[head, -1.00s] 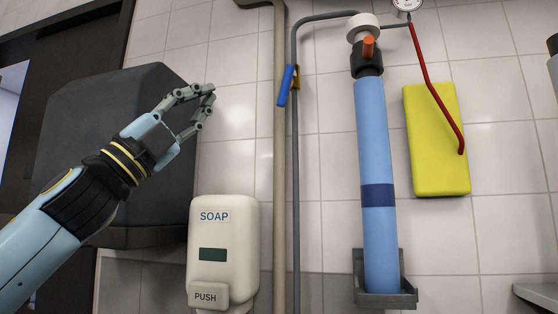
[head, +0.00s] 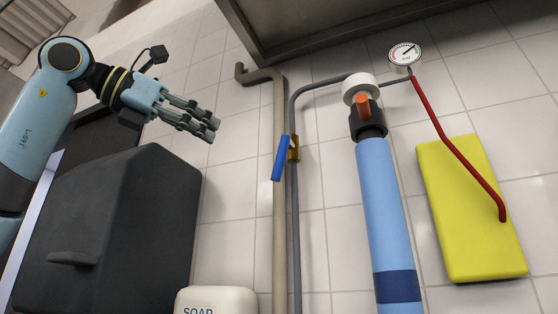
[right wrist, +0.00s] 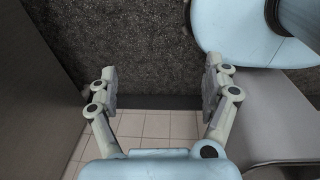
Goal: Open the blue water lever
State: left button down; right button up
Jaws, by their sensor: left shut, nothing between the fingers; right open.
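The blue lever (head: 281,158) sits on a brass-coloured valve (head: 294,148) on a thin grey pipe (head: 295,220) on the tiled wall. The lever hangs tilted, its lower end out to the left, crossing in front of the thicker beige pipe. My left gripper (head: 212,130) is shut and empty, to the left of the lever and a little higher, apart from it. Its fingers point right. My right gripper (right wrist: 160,88) shows in the right wrist view, open and empty, over a tiled floor.
A black box-shaped unit (head: 115,230) stands below my left arm. A beige pipe (head: 279,240) runs behind the lever. A white soap dispenser (head: 217,300), a light blue filter tube (head: 385,210), a gauge (head: 405,54), a red pipe and a yellow board (head: 470,240) are nearby.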

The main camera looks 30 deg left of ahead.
pick_arm(q)
jog(key=p, duration=0.3)
send_near(277, 162)
jog(key=p+x, duration=0.1)
jog(key=x, duration=0.4)
jog(key=shift+r, duration=0.15)
jog(key=shift+p+x, duration=0.55)
jog(key=shift+x, duration=0.25)
jog(key=shift+w+d, duration=0.15)
jog(key=shift+w, duration=0.15)
pick_arm(e)
jog(key=r, duration=0.5)
jog(key=shift+s+a+r, duration=0.2)
jog(key=shift+s, duration=0.1)
jog(key=shift+s, duration=0.15)
